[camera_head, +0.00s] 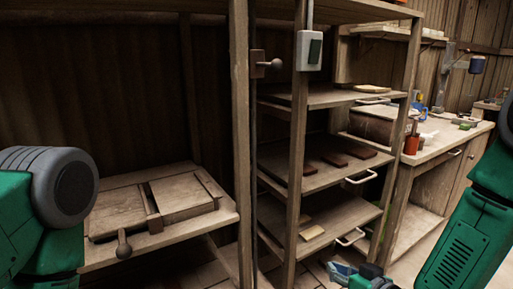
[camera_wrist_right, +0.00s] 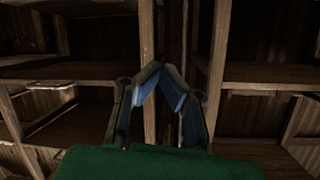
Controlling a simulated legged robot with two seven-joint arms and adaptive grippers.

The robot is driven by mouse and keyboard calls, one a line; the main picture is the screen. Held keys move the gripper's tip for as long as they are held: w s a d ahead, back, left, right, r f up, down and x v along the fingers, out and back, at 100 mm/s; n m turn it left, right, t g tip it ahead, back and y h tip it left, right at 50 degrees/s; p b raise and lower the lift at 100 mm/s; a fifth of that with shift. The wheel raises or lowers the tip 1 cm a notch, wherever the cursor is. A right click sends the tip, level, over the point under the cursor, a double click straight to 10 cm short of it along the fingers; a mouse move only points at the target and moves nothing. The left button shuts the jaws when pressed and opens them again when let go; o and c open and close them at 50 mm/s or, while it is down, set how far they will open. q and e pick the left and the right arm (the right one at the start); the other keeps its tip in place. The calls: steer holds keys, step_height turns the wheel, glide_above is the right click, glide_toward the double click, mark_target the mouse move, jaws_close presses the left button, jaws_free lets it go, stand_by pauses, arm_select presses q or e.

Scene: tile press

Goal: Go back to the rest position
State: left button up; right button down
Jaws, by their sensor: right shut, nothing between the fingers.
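My right gripper (camera_head: 352,275) is low at the bottom edge of the head view, in front of the shelf rack, with only part of it showing. In the right wrist view, its blue-padded fingers (camera_wrist_right: 166,76) lean together at the tips, shut and empty, with shelving behind them. My left arm shows at the left edge of the head view, but its gripper is out of the picture. The wooden tile press (camera_head: 117,210) sits on the left shelf, with a knobbed handle (camera_head: 123,244) at its front. The right gripper is apart from the press.
A shelf rack with pull-out trays stands centre; dark tiles (camera_head: 326,163) lie on the middle tray and a pale tile (camera_head: 312,233) on the lower one. Wooden posts (camera_head: 295,150) stand in front. A workbench (camera_head: 440,140) with a red container (camera_head: 411,144) is at right.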

steer(key=s+d+f+g+h, duration=0.2)
steer(key=s+f+g, duration=0.2)
steer(key=s+f, duration=0.6)
steer(key=s+d+f+g+h, duration=0.1)
steer(key=s+d+f+g, duration=0.1)
steer(key=s, duration=0.5)
steer(key=s+d+f+m+g+h, duration=0.1)
steer(key=s+d+f+g, duration=0.2)
steer(key=s, duration=0.5)
steer(key=s+d+f+m+g+h, duration=0.1)
steer(key=s+d+f+g+h, duration=0.1)
steer(key=s, duration=0.5)
steer(key=shift+s+d+f+g, duration=0.3)
steer(key=shift+f+g, duration=0.2)
steer(key=shift+f, duration=0.35)
steer(key=shift+a, duration=0.15)
